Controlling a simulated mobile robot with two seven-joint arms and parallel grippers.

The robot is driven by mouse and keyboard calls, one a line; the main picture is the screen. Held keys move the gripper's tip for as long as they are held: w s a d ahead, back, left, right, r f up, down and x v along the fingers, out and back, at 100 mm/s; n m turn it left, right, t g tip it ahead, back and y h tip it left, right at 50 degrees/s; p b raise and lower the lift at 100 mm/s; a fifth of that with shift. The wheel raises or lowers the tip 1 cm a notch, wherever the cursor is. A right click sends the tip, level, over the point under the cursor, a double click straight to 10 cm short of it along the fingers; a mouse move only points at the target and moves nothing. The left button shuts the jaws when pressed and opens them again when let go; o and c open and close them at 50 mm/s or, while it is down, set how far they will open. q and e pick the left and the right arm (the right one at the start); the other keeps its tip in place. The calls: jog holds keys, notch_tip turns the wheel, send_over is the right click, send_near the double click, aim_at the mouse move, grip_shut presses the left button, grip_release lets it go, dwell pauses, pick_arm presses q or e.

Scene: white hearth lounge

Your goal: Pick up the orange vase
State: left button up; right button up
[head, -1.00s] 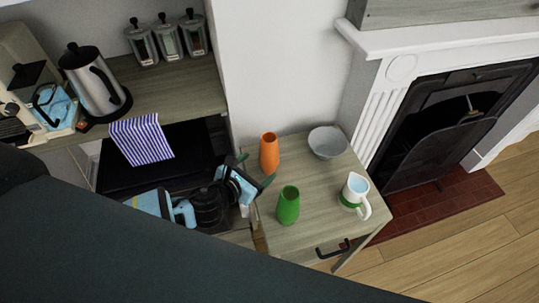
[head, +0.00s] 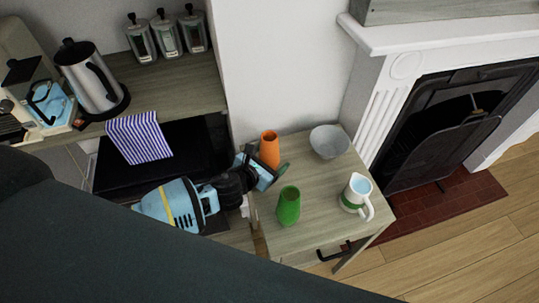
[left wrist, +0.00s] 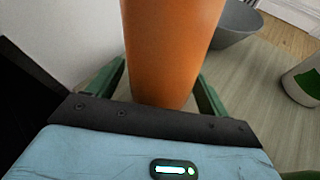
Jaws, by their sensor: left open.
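The orange vase (head: 269,148) stands upright at the back left of the small wooden table (head: 315,228). My left gripper (head: 272,172) is at the vase, low on its near side. In the left wrist view the vase (left wrist: 170,50) fills the middle, between the two open green fingers (left wrist: 160,88). The fingers stand on either side of its lower part; whether they touch it I cannot tell. The lower front of the vase is partly hidden by the gripper in the head view. My right gripper is in neither view.
A green vase (head: 288,206) stands close in front of the gripper. A grey bowl (head: 329,142) is right of the orange vase, and a white jug (head: 356,194) is at the table's right. A wall rises behind the table. A counter with a kettle (head: 90,78) is at left.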

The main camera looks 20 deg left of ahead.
aim_at(273, 134)
pick_arm(q)
jog(key=c, duration=1.1)
jog(key=shift+c, duration=0.8)
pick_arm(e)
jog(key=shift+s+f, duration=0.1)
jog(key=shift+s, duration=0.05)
